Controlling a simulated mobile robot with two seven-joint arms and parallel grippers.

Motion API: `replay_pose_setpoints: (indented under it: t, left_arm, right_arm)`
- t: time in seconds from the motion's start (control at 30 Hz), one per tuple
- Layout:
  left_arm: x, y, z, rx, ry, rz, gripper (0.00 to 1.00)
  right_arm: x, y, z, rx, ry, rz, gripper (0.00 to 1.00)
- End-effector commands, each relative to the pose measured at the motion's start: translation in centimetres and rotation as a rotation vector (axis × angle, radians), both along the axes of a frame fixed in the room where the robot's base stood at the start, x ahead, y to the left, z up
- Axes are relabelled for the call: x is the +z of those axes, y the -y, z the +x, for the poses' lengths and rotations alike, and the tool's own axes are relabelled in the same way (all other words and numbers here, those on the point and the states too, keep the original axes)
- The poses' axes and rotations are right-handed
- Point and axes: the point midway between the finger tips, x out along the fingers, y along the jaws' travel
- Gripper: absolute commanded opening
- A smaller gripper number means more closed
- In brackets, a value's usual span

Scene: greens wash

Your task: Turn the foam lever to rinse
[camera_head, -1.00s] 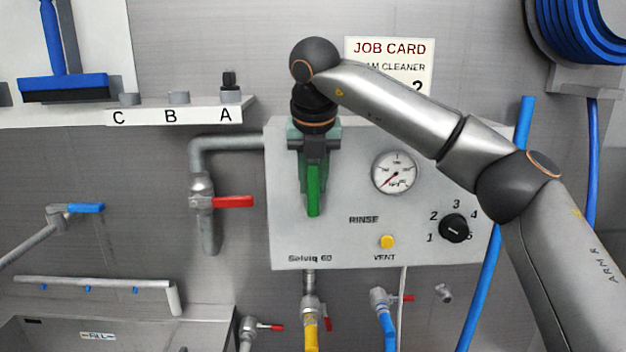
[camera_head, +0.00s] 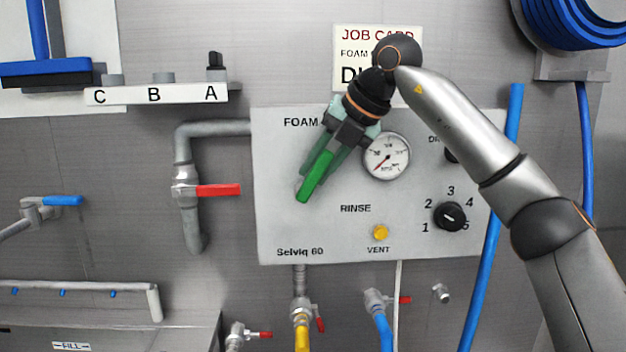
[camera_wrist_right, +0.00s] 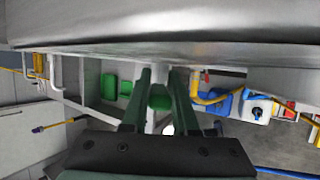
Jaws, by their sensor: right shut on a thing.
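The green foam lever (camera_head: 315,177) is on the front of the grey foam cleaner panel (camera_head: 280,225). It is tilted, with its lower end to the left and its upper part leaning right. My right gripper (camera_head: 322,160) is shut on the lever's upper part, coming from above, and hides its upper end. In the right wrist view the green lever end (camera_wrist_right: 160,97) shows between the two dark green fingers (camera_wrist_right: 160,105). The RINSE label (camera_head: 355,209) is below and right of the lever; the FOAM label (camera_head: 300,122) is above and left. My left gripper is not in view.
A pressure gauge (camera_head: 386,156) sits close to the right of the gripper. A numbered black dial (camera_head: 450,216) and a yellow VENT button (camera_head: 380,232) are lower right. A red-handled valve (camera_head: 218,190) is left of the panel. My right arm partly covers another knob.

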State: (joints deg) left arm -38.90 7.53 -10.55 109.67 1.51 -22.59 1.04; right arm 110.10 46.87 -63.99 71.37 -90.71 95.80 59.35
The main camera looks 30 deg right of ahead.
Motion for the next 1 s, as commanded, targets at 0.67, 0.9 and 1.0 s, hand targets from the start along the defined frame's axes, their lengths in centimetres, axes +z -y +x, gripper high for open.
replay_pose_setpoints:
  t: [0.67, 0.9, 1.0]
  left_arm:
    - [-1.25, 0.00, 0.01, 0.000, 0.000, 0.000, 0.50]
    - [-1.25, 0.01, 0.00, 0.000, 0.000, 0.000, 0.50]
    - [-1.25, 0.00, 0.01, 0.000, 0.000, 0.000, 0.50]
  right_arm:
    - [-0.19, 0.44, -0.17, -0.001, 0.043, 0.086, 0.00]
    - [-0.21, 0.43, -0.17, -0.001, 0.043, 0.085, 0.48]
    - [-0.25, 0.41, -0.17, -0.001, 0.042, 0.084, 0.57]
